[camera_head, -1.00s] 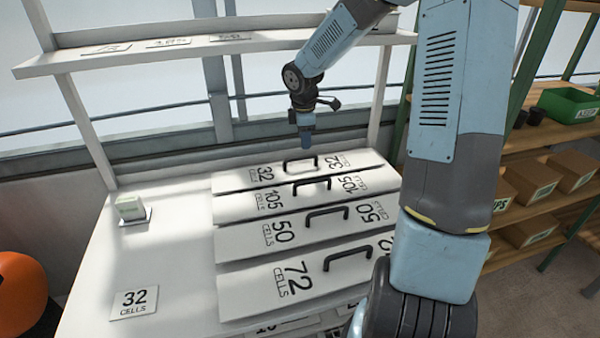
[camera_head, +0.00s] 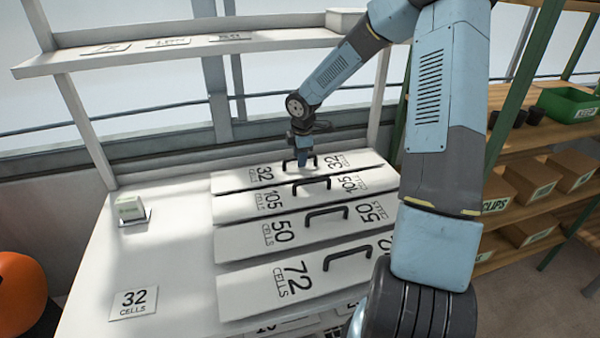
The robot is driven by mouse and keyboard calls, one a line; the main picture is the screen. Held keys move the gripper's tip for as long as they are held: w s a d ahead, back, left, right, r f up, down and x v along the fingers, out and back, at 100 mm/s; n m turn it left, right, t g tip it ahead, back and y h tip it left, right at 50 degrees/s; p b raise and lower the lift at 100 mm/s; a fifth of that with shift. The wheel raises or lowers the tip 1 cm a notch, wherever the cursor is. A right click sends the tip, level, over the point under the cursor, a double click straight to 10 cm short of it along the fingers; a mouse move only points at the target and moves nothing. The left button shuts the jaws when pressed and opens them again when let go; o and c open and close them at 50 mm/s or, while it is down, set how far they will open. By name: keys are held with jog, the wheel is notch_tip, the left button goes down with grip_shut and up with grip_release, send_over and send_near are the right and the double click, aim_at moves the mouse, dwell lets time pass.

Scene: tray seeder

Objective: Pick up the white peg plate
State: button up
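Several long white plates with black bar handles lie side by side on the white bench. The rearmost plate (camera_head: 235,180) is marked 32 CELLS. In front of it lie the 105 plate (camera_head: 232,207), the 50 plate (camera_head: 235,241) and the 72 plate (camera_head: 245,294). No pegs can be made out on them from above. My gripper (camera_head: 303,163) points down at the black handle (camera_head: 288,165) of the 32 plate. Its fingers overlap the handle in view and are too small to tell open from shut. The plate lies flat.
A white card (camera_head: 133,302) reading 32 CELLS lies at the bench's front left. A small pale box (camera_head: 130,207) stands behind it. A shelf (camera_head: 120,59) with cards spans above the bench's back. Wooden shelving with a green bin (camera_head: 568,104) stands to the right.

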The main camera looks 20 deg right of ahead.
jog(key=shift+w+f, duration=0.2)
jog(key=shift+f, duration=0.6)
jog(key=shift+d, duration=0.1)
grip_shut()
dwell(0.8)
